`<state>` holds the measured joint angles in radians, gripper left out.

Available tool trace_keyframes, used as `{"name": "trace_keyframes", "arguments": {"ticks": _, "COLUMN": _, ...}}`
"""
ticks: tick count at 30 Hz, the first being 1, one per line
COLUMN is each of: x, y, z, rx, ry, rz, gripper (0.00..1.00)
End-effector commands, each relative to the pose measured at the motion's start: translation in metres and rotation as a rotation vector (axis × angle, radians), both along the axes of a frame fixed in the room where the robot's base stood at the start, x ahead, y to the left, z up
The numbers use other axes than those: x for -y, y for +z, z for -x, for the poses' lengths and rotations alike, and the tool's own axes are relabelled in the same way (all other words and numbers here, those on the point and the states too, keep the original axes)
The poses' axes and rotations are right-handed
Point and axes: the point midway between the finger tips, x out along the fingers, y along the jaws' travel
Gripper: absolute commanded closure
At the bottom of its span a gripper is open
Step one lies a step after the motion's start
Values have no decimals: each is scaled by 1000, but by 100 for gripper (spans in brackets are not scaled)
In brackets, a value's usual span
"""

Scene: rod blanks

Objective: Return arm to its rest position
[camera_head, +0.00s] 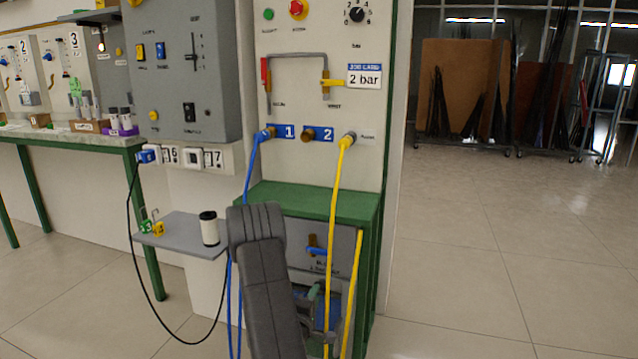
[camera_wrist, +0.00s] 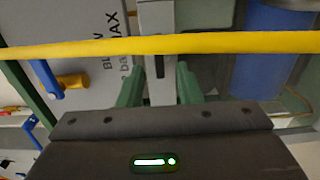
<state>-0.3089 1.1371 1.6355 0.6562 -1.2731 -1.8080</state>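My arm (camera_head: 262,265) is bent low in front of the green-framed test stand (camera_head: 290,205), with its dark links in front of the stand's lower part. My gripper (camera_head: 314,292) is partly hidden beside the yellow hose (camera_head: 336,215). In the wrist view, its two green fingers (camera_wrist: 159,84) stand apart with no held object visible between them. The yellow hose crosses the wrist view close in front of the fingers; I cannot tell whether it touches them. A blue-handled valve (camera_head: 316,250) sits on the grey lower panel (camera_head: 285,229), left of the fingers in the wrist view.
Blue hoses (camera_head: 250,180) hang left of my arm. A black cable (camera_head: 135,255) loops to the floor. The tiled floor (camera_head: 500,260) at right is open.

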Motion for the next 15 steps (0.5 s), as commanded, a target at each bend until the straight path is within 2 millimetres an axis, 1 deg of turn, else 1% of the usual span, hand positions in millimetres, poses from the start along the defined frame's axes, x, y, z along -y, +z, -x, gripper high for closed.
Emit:
{"name": "trace_keyframes", "arguments": {"ticks": 1, "x": 5, "y": -2, "z": -10, "rx": 4, "ry": -3, "rz": -2, "gripper": 68}}
{"name": "trace_keyframes", "arguments": {"ticks": 4, "x": 10, "y": -1, "z": -28, "rx": 5, "ry": -3, "rz": -6, "gripper": 68}}
{"name": "trace_keyframes", "arguments": {"ticks": 6, "x": 8, "y": -1, "z": -25, "rx": 23, "ry": 0, "rz": -69, "gripper": 68}}
{"name": "trace_keyframes", "arguments": {"ticks": 15, "x": 9, "y": 0, "z": -24, "rx": 103, "ry": -1, "rz": -314, "gripper": 68}}
